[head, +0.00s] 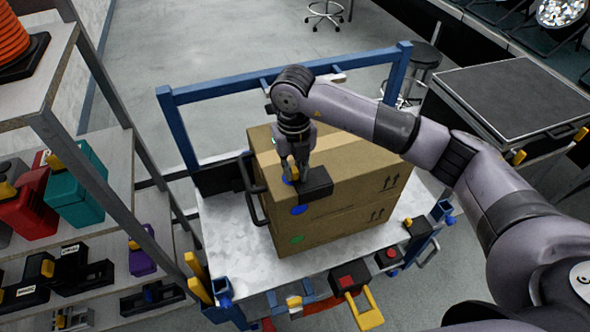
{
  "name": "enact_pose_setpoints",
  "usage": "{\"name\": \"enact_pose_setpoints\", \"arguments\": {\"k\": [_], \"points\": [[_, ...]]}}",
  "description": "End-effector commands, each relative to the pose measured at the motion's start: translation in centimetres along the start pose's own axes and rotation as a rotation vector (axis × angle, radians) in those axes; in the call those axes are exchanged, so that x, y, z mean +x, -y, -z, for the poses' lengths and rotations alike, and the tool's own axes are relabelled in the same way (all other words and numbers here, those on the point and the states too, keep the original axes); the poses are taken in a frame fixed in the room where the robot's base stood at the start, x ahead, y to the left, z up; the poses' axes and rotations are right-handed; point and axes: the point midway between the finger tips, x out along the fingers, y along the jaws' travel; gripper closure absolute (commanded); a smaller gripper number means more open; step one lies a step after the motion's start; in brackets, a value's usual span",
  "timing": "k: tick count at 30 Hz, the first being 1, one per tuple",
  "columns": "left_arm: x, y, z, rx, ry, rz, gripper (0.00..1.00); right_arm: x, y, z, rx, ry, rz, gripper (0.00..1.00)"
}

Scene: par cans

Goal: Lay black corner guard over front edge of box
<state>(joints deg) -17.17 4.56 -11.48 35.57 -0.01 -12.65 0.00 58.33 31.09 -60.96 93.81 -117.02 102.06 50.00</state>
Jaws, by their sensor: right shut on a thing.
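A brown cardboard box (352,212) with a tan tape strip stands on a cart. The black corner guard (316,186) is at the box's top front edge, near its left corner. It appears to overlap the top and the front face, but I cannot tell if it rests fully on the box. My right gripper (291,177) points down at the guard's left end and is shut on it. The fingers hide part of the guard. My left gripper is not in view.
The cart's pale deck (232,235) is free left of the box, with a blue frame (190,95) behind. Shelves (105,195) with cases stand left; a black-topped case (510,95) is at right.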

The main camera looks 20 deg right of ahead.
Motion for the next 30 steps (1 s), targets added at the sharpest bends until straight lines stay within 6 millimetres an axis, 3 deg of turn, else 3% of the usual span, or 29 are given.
{"name": "enact_pose_setpoints", "arguments": {"k": [10,11,20,30], "points": [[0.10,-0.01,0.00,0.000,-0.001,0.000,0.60,0.02,-0.02,-0.07,0.000,0.000,0.000,1.00],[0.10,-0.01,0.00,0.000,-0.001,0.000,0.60,0.01,-0.02,-0.07,0.000,0.000,0.000,0.84],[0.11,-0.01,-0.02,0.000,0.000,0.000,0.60,0.01,-0.02,-0.06,0.000,0.000,0.000,0.64],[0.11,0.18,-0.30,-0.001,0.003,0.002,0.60,-0.13,-0.02,-0.07,0.000,0.001,0.000,0.62]]}}
